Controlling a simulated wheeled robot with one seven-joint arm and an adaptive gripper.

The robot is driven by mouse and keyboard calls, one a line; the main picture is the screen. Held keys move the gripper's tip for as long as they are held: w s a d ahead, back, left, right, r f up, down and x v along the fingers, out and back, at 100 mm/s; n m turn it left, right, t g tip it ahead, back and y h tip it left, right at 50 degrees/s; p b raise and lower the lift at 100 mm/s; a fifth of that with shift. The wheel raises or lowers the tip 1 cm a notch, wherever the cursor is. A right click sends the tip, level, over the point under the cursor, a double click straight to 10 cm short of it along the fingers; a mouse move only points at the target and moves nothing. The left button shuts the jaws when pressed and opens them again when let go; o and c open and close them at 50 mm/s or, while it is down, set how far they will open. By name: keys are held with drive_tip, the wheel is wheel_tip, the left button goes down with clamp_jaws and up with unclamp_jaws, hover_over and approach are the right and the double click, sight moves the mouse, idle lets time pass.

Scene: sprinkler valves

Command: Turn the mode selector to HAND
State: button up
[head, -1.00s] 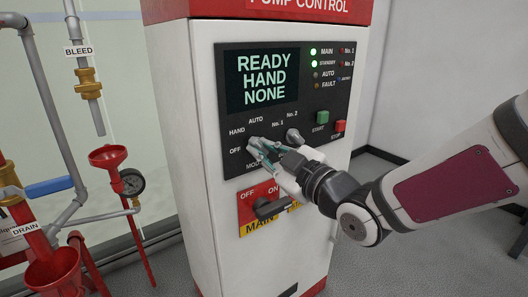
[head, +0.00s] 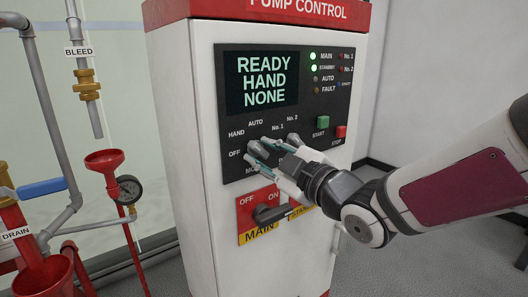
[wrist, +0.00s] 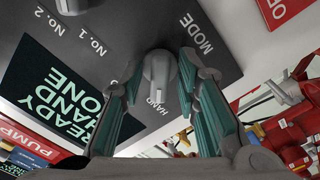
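The mode selector (head: 253,146) is a grey knob on the dark panel of the pump control cabinet, with OFF, HAND and AUTO around it. In the wrist view the knob (wrist: 160,74) has its pointer end towards the HAND label (wrist: 155,106). The display (head: 262,78) reads READY, HAND, NONE. My gripper (head: 263,152) is open in front of the knob. In the wrist view its two teal-padded fingers stand on either side of the knob, with gaps showing. In the head view the fingers hide part of the knob and the MODE label.
A second selector knob (head: 292,140), No. 1/No. 2, sits close to the right. The START button (head: 322,122) and STOP button (head: 340,131) are further right. The main switch handle (head: 270,213) is just below my gripper. Pipes and a gauge (head: 129,189) stand left.

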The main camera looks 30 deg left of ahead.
drive_tip(key=shift+d, duration=0.1)
drive_tip(key=shift+v, duration=2.9)
